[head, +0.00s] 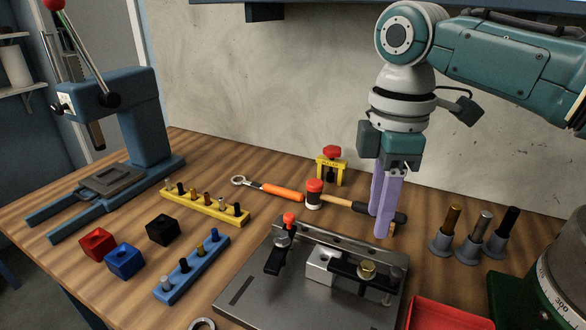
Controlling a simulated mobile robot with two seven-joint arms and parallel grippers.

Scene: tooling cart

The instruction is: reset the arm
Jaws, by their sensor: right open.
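My right gripper (384,212) hangs from the upper right, pointing down. Its two purple fingers are apart with nothing seen between them. It is over the back right of the grey fixture plate (250,295), in front of the dark head end of a wooden-handled tool (345,203). The fingers hide part of that tool. I cannot tell how high the fingertips are above the table. My right arm (500,60) stretches in from the right edge. My left gripper is not in view.
A blue press (145,130) stands at the left. Yellow (205,207) and blue (190,268) pin racks, coloured blocks (163,230) and an orange-handled wrench (280,193) lie mid-table. Upright pins in grey holders (470,248), a red tray (445,315) and a green-based round device (560,280) are at right.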

